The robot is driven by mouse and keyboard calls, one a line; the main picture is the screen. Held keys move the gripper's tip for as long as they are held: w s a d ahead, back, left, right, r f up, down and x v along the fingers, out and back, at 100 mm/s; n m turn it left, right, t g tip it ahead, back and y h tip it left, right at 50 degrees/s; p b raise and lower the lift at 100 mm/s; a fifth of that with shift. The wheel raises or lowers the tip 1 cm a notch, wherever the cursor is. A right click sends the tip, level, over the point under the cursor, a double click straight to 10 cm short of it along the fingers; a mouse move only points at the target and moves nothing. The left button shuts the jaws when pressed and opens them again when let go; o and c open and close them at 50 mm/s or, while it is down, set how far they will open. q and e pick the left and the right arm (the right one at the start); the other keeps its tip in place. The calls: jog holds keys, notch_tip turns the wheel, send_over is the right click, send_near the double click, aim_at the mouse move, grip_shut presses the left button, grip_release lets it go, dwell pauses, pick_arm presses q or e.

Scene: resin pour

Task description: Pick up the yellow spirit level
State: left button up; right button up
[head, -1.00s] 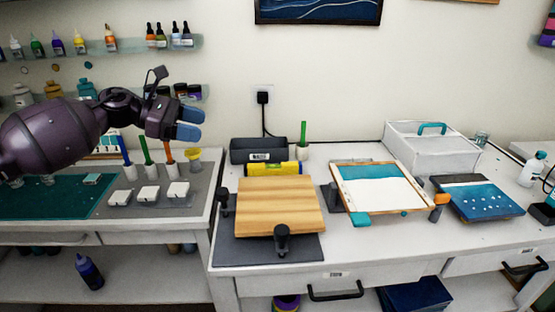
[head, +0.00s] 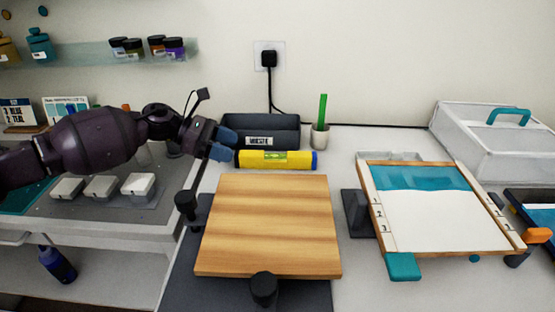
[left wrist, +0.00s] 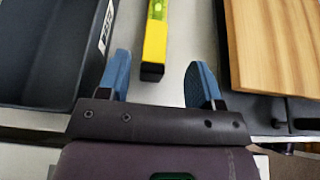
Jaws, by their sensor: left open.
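The yellow spirit level (head: 285,160) lies on the white bench between the black bin and the wooden board. It has a green vial in its middle and dark ends. My left gripper (head: 224,147) is just off the level's left end, its blue fingertips beside that end. In the left wrist view the gripper (left wrist: 162,85) is open and empty. There the level (left wrist: 155,45) lies ahead of the gap between the fingers, its dark end facing them. My right gripper is in no view.
A black labelled bin (head: 262,130) stands behind the level. The wooden board (head: 268,225) lies in front of it, with black clamp knobs. A small pot (head: 320,139) holds a green stick to the right. A framed panel (head: 435,205) and a clear-sided box (head: 485,140) stand further right.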

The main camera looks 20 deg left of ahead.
aim_at(242, 153)
pick_arm(q)
jog(key=x, duration=0.5)
jog(key=shift+w+a+f, duration=0.2)
jog(key=shift+a+f, duration=0.05)
jog(key=shift+f, duration=0.15)
jog(key=shift+w+d+f, duration=0.1)
jog(key=shift+d+f, duration=0.1)
jog(key=shift+d, duration=0.25)
jog(key=c, duration=1.1)
